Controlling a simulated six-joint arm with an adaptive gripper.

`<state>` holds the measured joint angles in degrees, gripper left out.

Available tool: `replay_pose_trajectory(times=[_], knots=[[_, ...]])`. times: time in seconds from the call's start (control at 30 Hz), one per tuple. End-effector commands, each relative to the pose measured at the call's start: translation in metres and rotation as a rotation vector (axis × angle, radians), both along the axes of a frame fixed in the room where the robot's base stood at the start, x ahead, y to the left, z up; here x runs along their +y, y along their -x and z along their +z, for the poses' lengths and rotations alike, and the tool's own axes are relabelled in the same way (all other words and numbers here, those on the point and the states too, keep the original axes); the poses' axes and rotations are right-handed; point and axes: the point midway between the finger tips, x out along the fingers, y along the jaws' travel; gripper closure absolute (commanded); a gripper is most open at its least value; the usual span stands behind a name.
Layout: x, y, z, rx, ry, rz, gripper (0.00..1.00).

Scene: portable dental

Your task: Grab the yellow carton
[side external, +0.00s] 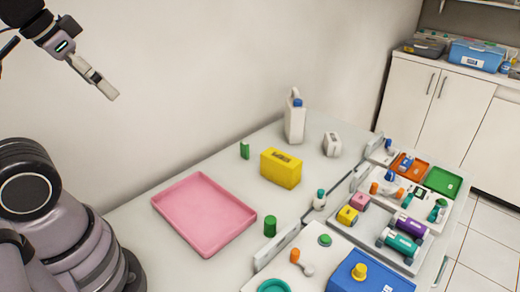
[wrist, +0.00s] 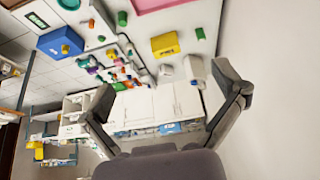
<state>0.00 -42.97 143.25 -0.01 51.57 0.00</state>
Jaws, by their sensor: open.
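The yellow carton (side external: 281,169) stands upright on the white table, right of the pink tray, in the side external view. In the wrist view the yellow carton (wrist: 165,44) shows near the top middle, beyond the fingers. My gripper (side external: 108,92) is high above the table at the upper left, well away from the carton. In the wrist view my gripper (wrist: 165,85) has its two fingers spread wide with nothing between them.
A pink tray (side external: 204,215) lies left of the carton. A green block (side external: 245,150), a green cylinder (side external: 270,226) and a white jug (side external: 294,120) stand around it. Trays of coloured items and a blue box (side external: 369,273) fill the right side. The air around my gripper is clear.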

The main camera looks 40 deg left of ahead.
Motion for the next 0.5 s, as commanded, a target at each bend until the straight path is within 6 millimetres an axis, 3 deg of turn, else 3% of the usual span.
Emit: replay_pose_trajectory(times=[0.33,0.5], knots=[[-0.001,-0.002,0.000,0.007,0.008,0.006,0.00],[-0.011,-0.030,0.002,0.105,0.126,0.090,0.00]])
